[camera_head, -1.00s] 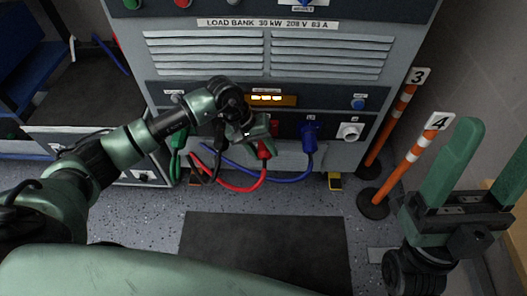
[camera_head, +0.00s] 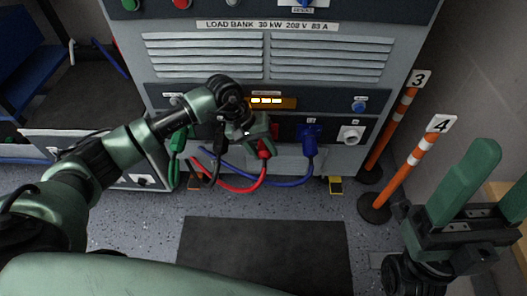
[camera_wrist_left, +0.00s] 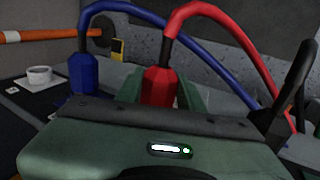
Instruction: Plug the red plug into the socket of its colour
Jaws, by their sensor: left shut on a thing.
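The red plug (camera_head: 264,149), with its red cable looping down, is in front of the load bank's lower socket panel. My left gripper (camera_head: 259,132) is shut on it; the wrist view shows the red plug (camera_wrist_left: 160,88) between the green fingers. The red socket (camera_head: 275,130) shows only in part, just behind the gripper. I cannot tell whether the plug's front touches or enters it. My right gripper (camera_head: 493,178) is open and empty at the right, away from the panel.
The blue plug (camera_head: 309,135) sits at the panel just right of the red one. A white socket (camera_head: 350,134) is further right. Black (camera_head: 219,140) and green (camera_head: 177,145) plugs are to the left. Orange posts (camera_head: 407,172) stand at the right. A dark mat (camera_head: 265,255) lies in front.

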